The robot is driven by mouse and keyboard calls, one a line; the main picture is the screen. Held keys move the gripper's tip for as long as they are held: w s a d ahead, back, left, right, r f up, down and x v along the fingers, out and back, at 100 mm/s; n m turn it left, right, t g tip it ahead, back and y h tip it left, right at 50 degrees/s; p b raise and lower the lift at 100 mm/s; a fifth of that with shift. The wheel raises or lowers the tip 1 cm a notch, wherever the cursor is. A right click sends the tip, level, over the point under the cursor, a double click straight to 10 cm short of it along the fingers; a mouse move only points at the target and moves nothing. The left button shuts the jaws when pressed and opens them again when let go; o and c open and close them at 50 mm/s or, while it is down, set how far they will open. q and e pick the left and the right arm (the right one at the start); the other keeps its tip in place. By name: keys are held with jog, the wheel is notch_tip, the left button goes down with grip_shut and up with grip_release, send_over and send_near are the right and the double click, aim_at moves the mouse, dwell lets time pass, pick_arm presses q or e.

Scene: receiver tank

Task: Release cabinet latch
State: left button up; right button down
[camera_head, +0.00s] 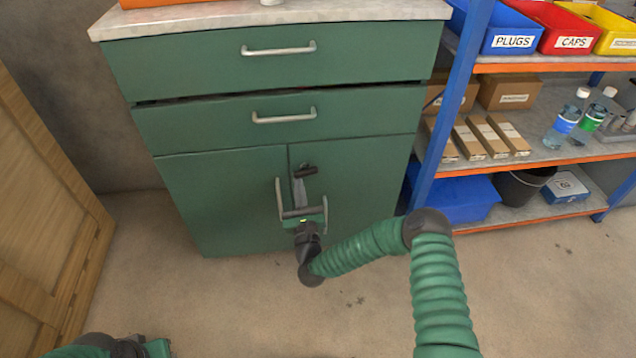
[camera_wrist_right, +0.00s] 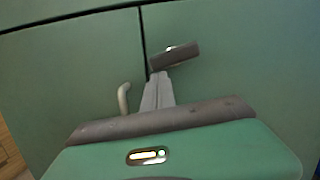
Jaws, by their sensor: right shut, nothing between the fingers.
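The green cabinet (camera_head: 215,195) has two closed lower doors. A small dark latch (camera_head: 305,171) sits near the top of the seam between them; the latch also shows in the wrist view (camera_wrist_right: 175,55). My right gripper (camera_head: 298,185) is in front of the doors, pointing up at the latch. Its grey fingers (camera_wrist_right: 158,90) are together and empty, with tips just below the latch; I cannot tell if they touch it. The left door handle (camera_head: 280,198) and right door handle (camera_head: 325,213) flank the gripper. Part of my left gripper (camera_head: 155,347) shows at the bottom left, fingers not visible.
Two closed drawers with an upper handle (camera_head: 280,49) and a lower handle (camera_head: 284,118) are above the doors. A shelf rack (camera_head: 462,90) with bins, boxes and bottles stands close on the right. A wooden crate (camera_head: 45,230) is at the left. The floor in front is clear.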

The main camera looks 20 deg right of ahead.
pick_arm(q)
jog(key=shift+r, duration=0.1)
pick_arm(e)
jog(key=shift+a+r+m, duration=0.15)
jog(key=shift+r+m, duration=0.05)
jog(key=shift+m, duration=0.1)
jog(key=shift+a, duration=0.1)
dwell(0.4)
